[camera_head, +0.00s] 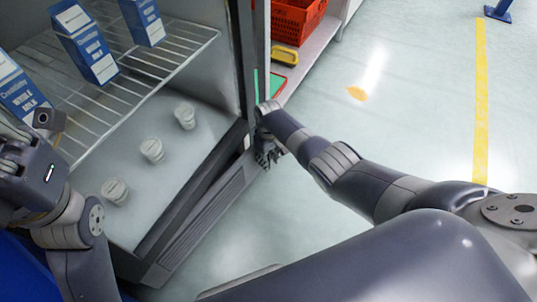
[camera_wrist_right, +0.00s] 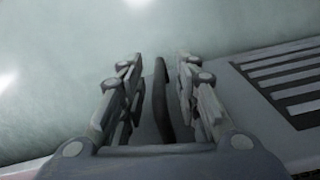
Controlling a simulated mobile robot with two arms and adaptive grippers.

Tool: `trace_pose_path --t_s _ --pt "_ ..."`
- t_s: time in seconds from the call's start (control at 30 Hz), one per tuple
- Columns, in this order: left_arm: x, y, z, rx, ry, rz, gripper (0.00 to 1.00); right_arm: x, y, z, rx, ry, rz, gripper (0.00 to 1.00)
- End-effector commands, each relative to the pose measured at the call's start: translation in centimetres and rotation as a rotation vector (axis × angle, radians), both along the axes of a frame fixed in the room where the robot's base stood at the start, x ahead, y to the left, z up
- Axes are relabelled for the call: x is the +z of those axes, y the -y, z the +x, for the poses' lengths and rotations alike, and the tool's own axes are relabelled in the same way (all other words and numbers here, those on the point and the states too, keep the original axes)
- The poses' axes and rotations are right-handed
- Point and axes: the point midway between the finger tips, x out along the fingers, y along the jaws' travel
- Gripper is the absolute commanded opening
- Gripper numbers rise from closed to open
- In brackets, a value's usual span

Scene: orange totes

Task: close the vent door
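The vent door (camera_head: 205,215) is a long grey slatted panel low on the front of an open fridge. A dark gap shows between it and the fridge base, and it leans outward. Its slots (camera_wrist_right: 290,85) show at the right of the wrist view. My right gripper (camera_head: 268,155) is at the panel's far end. In the wrist view its fingers (camera_wrist_right: 157,70) are apart, with a thin dark upright piece (camera_wrist_right: 162,100) between them. Gaps show on both sides of that piece. My left arm is at the left edge; its gripper's fingers (camera_head: 10,150) are only partly seen.
Inside the fridge, a wire shelf (camera_head: 130,65) holds blue milk cartons (camera_head: 85,45), and white cups (camera_head: 152,150) stand on the floor below. An orange tote (camera_head: 297,20) sits on a shelf at the back.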

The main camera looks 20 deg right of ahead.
Motion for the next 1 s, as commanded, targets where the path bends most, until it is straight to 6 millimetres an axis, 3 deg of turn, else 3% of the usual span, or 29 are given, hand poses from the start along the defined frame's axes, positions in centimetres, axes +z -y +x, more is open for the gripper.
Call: trace_pose_path --t_s 0.37,0.8,1.0 --pt "0.0 0.0 0.0 -0.001 0.001 0.000 0.00 2.8 0.0 0.0 0.001 0.003 0.000 0.30" --pt "0.1 0.0 -0.1 -0.001 0.001 0.001 0.00 9.6 0.0 0.0 0.000 0.003 0.000 0.30" --pt "0.0 0.0 -0.1 -0.001 0.001 0.001 0.00 11.5 0.0 0.0 0.000 0.000 0.000 0.30"
